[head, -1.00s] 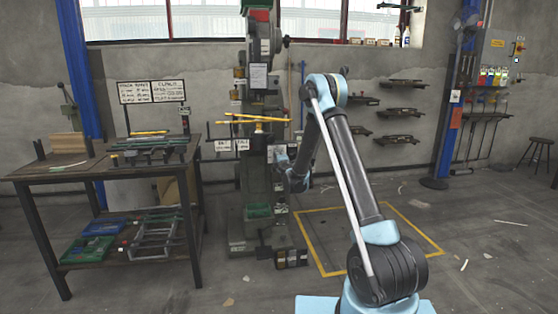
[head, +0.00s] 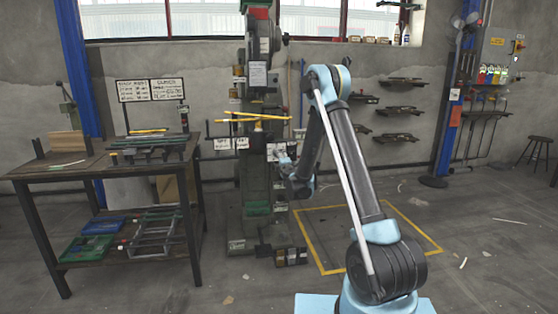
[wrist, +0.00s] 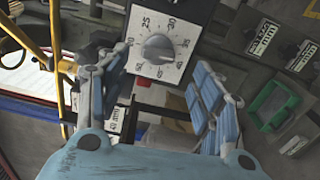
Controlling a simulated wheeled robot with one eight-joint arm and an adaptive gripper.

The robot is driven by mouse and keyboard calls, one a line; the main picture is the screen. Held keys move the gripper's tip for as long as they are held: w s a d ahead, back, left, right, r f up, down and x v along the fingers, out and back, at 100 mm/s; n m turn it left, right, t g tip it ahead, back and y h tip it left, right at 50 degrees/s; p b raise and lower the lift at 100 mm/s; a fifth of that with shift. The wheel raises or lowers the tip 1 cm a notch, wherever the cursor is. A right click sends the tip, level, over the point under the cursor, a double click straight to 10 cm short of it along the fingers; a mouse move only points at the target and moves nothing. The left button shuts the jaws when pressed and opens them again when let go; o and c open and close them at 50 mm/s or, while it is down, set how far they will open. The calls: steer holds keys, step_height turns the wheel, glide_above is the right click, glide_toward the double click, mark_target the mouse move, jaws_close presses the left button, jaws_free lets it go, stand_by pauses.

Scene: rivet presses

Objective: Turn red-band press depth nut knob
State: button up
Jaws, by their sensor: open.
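A tall green-grey press (head: 260,185) with red at its top (head: 262,13) stands at the centre of the head view. In the wrist view, a grey round knob (wrist: 157,48) sits on a square white dial plate (wrist: 176,72) with numbers around it. I cannot tell from the pictures whether this is the depth nut knob. My gripper (wrist: 162,64) is open, its fingers spread on either side of the knob's plate, with nothing between them. In the head view my gripper (head: 284,160) is small, at the right side of the press.
A workbench (head: 62,171) with fixtures stands left of the press. Yellow bars (head: 258,118) cross the press front. In the wrist view, a yellow rail (wrist: 55,50) is left and a green-framed box (wrist: 271,104) right. Yellow-marked floor (head: 400,216) right of the press looks clear.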

steer(key=shift+v, duration=2.55)
steer(key=s+d+r+m+g+h, duration=0.1)
steer(key=s+d+r+m+h, duration=0.15)
steer(key=d+r+m, duration=0.4)
steer(key=s+d+r+m+h, duration=0.2)
steer(key=d+r+h, duration=0.15)
steer(key=d, duration=0.65)
steer(key=s+d+r+m+g+h, duration=0.1)
steer(key=s+d+m+g+h, duration=0.35)
steer(key=s+d, duration=0.75)
steer(key=s+d+f+m+g+y, duration=0.1)
steer(key=s+d+f+m+g, duration=0.15)
steer(key=s, duration=0.65)
steer(key=s+d+f+m+g+y, duration=0.1)
steer(key=s+d+m+g, duration=0.15)
steer(key=s, duration=0.65)
steer(key=s+a+f+m+g+y, duration=0.1)
steer(key=s+f, duration=0.3)
steer(key=s, duration=0.7)
steer(key=s+a+f+m+g+y, duration=0.2)
steer(key=s+a+f+g, duration=0.1)
steer(key=s, duration=0.8)
steer(key=shift+a+f+m+g, duration=0.35)
steer(key=shift+a+f+m, duration=0.1)
steer(key=shift+f, duration=0.3)
steer(key=shift+y, duration=0.25)
